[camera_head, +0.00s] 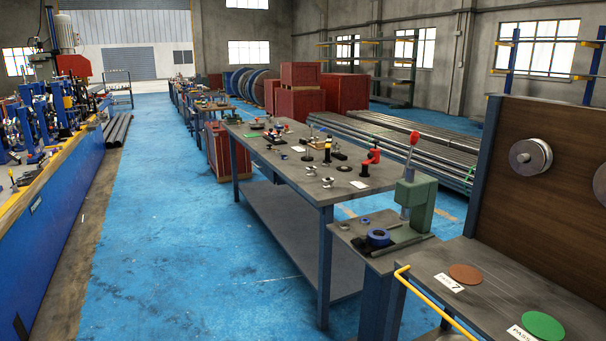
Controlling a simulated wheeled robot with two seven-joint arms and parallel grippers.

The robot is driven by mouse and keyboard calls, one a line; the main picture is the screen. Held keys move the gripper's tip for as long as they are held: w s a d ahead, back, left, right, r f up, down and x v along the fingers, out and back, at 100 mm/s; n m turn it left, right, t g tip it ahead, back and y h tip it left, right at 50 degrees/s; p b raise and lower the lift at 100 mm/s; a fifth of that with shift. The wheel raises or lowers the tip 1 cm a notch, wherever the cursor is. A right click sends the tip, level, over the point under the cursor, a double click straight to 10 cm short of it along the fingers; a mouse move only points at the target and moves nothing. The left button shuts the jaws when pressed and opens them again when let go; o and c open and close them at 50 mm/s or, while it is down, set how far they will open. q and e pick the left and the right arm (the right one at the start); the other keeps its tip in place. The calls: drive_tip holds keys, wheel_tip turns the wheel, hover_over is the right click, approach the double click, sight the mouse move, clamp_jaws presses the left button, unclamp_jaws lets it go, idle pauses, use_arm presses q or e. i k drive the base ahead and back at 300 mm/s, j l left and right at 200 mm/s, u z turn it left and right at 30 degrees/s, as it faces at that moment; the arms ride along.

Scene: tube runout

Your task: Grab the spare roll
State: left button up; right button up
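No single item is marked as the spare roll, and I cannot tell which it is. Several small metal spool-shaped parts, such as one silver part (328,182), stand on the long grey workbench (290,187) in the middle. A blue ring-shaped part (378,237) lies on a lower grey stand (350,232) at the bench's near end, beside a green press (415,200) with a red-knobbed lever. A silver round part (530,156) is mounted on a brown upright board (545,190) at the right. Neither of my grippers shows in this view.
A near table (490,275) at the right carries a brown disc (465,274), a green disc (543,325) and white labels. A yellow rail (430,297) runs along its edge. A blue machine (60,190) stands left. The blue floor aisle (170,220) is clear.

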sight(311, 171)
drive_tip(key=i+j+z, duration=0.1)
drive_tip(key=z, duration=0.55)
drive_tip(key=i+j+z, duration=0.5)
drive_tip(key=j, duration=0.25)
drive_tip(key=i+j, duration=0.2)
drive_tip(key=j, duration=0.15)
drive_tip(key=i+j, duration=0.2)
drive_tip(key=j, duration=0.15)
drive_tip(key=i+j+z, duration=0.1)
drive_tip(key=j, duration=0.25)
drive_tip(key=i+j, duration=0.5)
drive_tip(key=j, duration=0.25)
drive_tip(key=i+j+z, duration=0.1)
drive_tip(key=j, duration=0.25)
drive_tip(key=i, duration=0.1)
